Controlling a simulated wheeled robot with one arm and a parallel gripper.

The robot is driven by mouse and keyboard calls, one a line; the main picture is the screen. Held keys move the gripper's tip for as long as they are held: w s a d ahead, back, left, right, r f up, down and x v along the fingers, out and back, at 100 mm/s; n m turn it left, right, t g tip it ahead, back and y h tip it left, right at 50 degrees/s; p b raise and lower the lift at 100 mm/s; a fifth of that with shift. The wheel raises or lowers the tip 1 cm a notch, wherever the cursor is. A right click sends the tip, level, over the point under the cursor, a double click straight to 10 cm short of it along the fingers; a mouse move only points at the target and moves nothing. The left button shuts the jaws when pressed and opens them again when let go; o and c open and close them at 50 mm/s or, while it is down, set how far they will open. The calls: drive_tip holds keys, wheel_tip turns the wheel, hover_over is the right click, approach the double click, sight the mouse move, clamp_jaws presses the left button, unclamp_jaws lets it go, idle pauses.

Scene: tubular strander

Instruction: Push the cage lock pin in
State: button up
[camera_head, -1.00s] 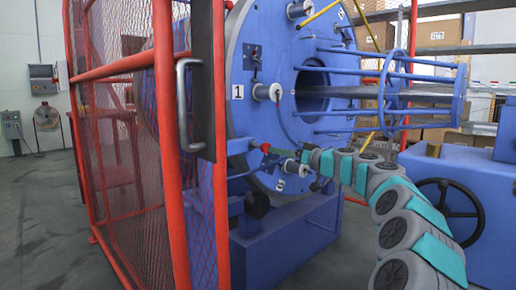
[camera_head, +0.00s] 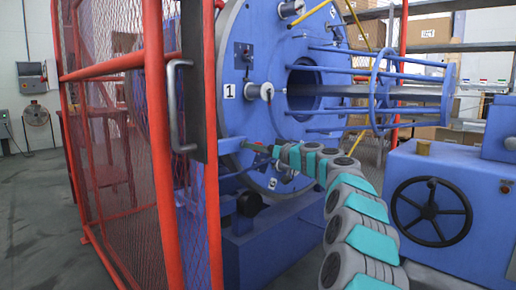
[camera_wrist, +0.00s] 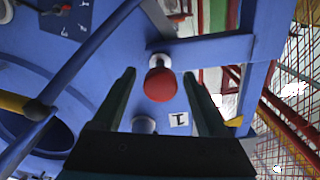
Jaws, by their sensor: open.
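The cage lock pin shows as a red round knob (camera_wrist: 160,85) on a pale metal shaft in the wrist view. It stands out at a blue bracket (camera_wrist: 215,48) beside the big blue disc (camera_head: 232,60). My gripper (camera_wrist: 159,74) is open, with one dark finger on each side of the knob and a visible gap to both. I cannot tell whether the palm touches the knob. In the head view my gripper (camera_head: 264,149) is small at the disc's lower left edge, and it largely hides the knob there.
A red mesh guard (camera_head: 105,150) with a grey handle (camera_head: 177,105) stands left of the disc. Blue cage rods (camera_head: 345,88) project to the right above my arm. A blue housing with a black handwheel (camera_head: 432,212) stands at the right. Open floor (camera_head: 40,220) lies at the left.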

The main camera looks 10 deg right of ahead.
drive_tip(key=shift+c, duration=0.2)
clamp_jaws()
idle(0.3)
